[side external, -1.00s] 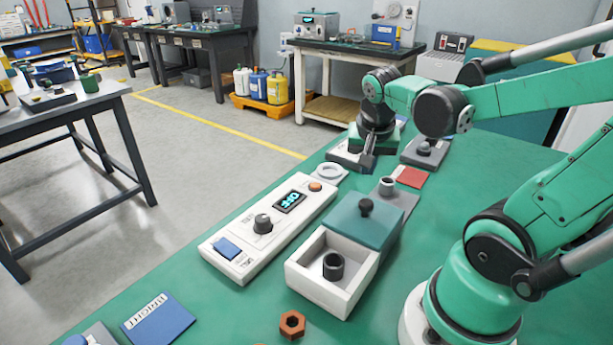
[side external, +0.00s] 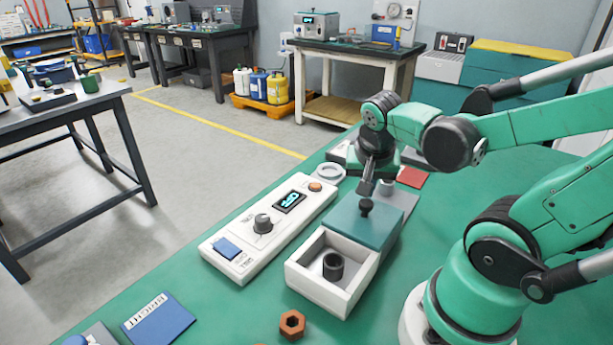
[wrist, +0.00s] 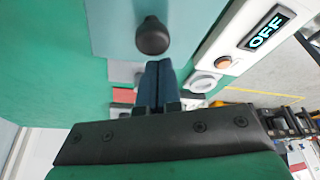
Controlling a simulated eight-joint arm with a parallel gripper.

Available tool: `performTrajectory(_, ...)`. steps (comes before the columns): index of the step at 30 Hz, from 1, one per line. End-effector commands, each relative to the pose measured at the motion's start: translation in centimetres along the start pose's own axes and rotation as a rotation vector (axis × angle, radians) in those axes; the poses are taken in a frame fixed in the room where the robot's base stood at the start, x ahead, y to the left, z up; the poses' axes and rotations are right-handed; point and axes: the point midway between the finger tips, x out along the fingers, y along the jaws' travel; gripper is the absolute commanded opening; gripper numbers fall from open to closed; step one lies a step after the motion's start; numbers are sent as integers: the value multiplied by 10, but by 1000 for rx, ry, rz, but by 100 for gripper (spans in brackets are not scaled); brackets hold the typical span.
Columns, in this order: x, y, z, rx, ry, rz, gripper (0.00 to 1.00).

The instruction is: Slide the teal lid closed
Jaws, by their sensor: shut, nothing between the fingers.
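The teal lid (side external: 366,224) has a black knob (side external: 366,205) on top. It lies over the back part of a white box (side external: 318,288), and the box's front part is open. A dark cylinder (side external: 333,266) stands inside that open part. My gripper (side external: 365,190) is shut and empty, pointing down just behind the knob at the lid's far side. In the wrist view the shut fingers (wrist: 155,75) are close to the knob (wrist: 152,36), with a small gap that I cannot measure. The lid (wrist: 113,25) also shows there.
A white control panel (side external: 240,262) with a dial and display lies left of the box. A brown hex nut (side external: 292,324) and a blue booklet (side external: 158,318) lie in front. A red pad (side external: 411,177) lies behind right.

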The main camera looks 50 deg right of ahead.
Motion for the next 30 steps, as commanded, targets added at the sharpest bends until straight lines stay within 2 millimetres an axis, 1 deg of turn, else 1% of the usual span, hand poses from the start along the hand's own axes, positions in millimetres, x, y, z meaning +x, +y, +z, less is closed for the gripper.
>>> performTrajectory(2, -1, -3, 4, -3, -1, -1, 0)
performTrajectory(5, -5, -10, 15, -9, -3, -4, 0)
performTrajectory(12, -19, -29, 52, -13, -3, -4, 0)
performTrajectory(18, -28, -43, 78, -9, -3, -3, 0)
performTrajectory(22, -31, -47, 86, -4, -2, -1, 0)
performTrajectory(30, -32, -48, 89, -1, -4, -1, 0)
